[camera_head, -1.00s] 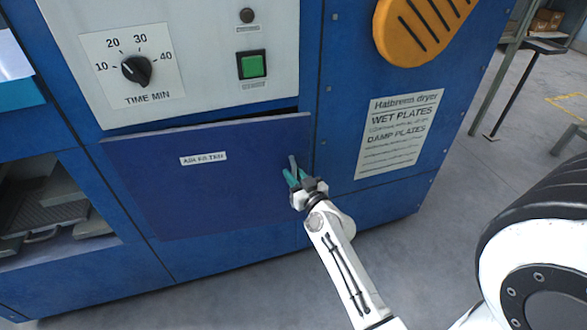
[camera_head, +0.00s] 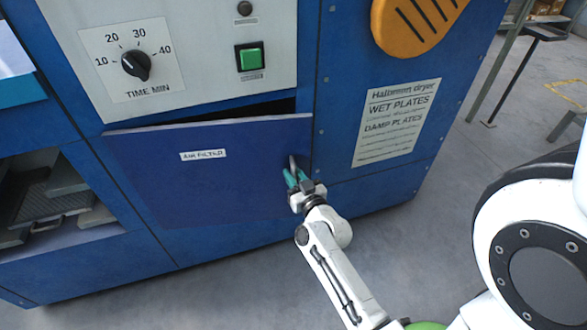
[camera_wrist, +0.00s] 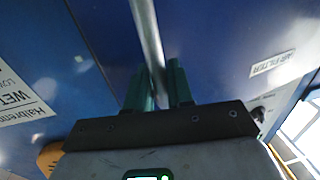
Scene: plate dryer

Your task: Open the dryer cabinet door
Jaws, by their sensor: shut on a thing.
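The blue cabinet door (camera_head: 215,185), labelled "AIR FILTER", stands ajar in the head view, with a dark gap (camera_head: 240,108) along its top edge. Its metal bar handle (camera_head: 292,162) is near the right edge, partly hidden by the fingers. My gripper (camera_head: 297,177), with green fingers, is shut on the handle. In the wrist view the handle (camera_wrist: 148,45) runs between the green fingers of my gripper (camera_wrist: 159,88). The door label (camera_wrist: 275,62) shows to the right there.
The grey panel above the door carries a timer knob (camera_head: 136,65) and a green button (camera_head: 250,61). An open compartment (camera_head: 55,195) with trays is at left. A notice (camera_head: 392,125) is on the frame at right. Grey floor is clear in front.

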